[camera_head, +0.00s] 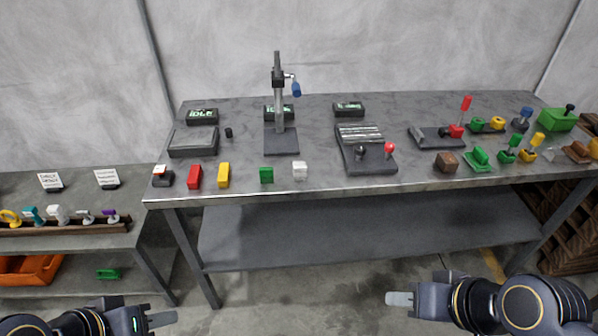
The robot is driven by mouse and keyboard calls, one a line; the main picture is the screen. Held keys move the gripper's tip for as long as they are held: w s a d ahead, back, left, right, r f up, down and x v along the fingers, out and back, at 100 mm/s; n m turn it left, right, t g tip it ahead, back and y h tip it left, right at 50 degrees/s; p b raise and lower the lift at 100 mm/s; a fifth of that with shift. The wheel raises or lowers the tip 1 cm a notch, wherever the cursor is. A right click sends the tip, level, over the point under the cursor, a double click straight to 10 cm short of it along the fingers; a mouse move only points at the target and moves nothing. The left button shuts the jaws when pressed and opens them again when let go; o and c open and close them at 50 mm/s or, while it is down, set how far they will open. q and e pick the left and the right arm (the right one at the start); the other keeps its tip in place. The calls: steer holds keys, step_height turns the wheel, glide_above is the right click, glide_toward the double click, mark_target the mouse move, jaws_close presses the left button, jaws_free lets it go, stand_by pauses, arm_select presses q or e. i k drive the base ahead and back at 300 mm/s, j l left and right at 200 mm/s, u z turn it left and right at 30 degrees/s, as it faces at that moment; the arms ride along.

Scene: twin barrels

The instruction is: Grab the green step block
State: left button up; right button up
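A small green block (266,175) stands near the front edge of the long grey table, between a yellow block (224,174) and a white block (300,171). Its step shape is too small to make out. Another green piece (109,273) lies on the lower shelf at left. My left gripper (160,319) is at the bottom left, below and in front of the tables, far from the green block. My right gripper (400,299) is at the lower right, in front of the long table and below its top. Nothing shows in either gripper; their finger gaps cannot be made out.
A red block (194,176) stands left of the yellow one. A post stand (281,140) is behind the green block, and a dark fixture with a red knob (390,148) is to the right. Several green and yellow pieces crowd the table's right end.

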mark_target(267, 174)
steer(key=i+j+u, duration=0.3)
steer(key=i, duration=0.45)
steer(key=i+j+u, duration=0.15)
steer(key=i, duration=0.25)
steer(key=j, duration=0.1)
